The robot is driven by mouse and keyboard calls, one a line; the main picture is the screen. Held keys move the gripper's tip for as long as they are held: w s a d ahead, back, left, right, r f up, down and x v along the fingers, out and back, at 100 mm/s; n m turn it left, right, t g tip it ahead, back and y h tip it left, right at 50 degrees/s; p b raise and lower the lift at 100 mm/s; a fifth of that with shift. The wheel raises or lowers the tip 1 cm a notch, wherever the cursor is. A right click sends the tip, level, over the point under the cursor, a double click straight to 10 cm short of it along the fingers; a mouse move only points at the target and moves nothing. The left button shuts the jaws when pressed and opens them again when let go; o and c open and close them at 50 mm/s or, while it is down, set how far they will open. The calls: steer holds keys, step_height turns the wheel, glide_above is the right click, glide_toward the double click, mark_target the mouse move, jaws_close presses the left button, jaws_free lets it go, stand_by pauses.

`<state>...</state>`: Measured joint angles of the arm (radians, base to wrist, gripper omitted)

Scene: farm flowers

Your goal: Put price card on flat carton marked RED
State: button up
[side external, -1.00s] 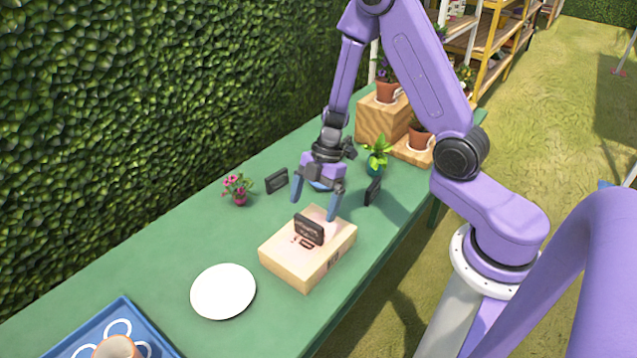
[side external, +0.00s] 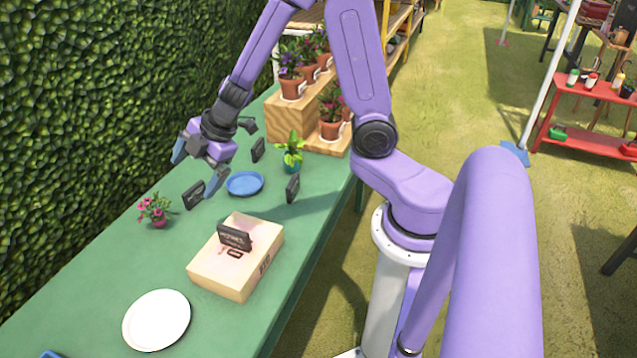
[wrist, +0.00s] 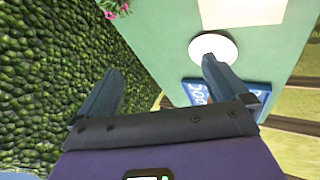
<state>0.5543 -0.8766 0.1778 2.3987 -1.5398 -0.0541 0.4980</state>
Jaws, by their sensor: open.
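A flat pale carton (side external: 222,272) lies on the green table, with a dark price card (side external: 235,237) standing on its top. Dark print shows on the carton, too small to read. My gripper (side external: 196,172) is open and empty, in the air behind and left of the carton, over the card by the flower. In the wrist view its fingers (wrist: 162,68) are spread with nothing between them, and the carton's edge (wrist: 240,12) shows at the top.
A white plate (side external: 157,320) lies in front of the carton and a blue plate (side external: 245,183) behind it. A pink flower (side external: 155,210) and a green plant (side external: 290,150) stand nearby. Wooden boxes (side external: 290,120) hold potted flowers. A hedge (side external: 60,120) borders the left side.

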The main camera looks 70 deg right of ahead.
steer(key=s+r+m+g+h, duration=0.1)
steer(key=s+r+g, duration=0.1)
steer(key=s, duration=1.2)
steer(key=s+r+m+g+h, duration=0.1)
steer(key=s+r+m+g, duration=0.1)
steer(key=s, duration=1.2)
steer(key=shift+r+g, duration=0.5)
steer(key=shift+g, duration=0.4)
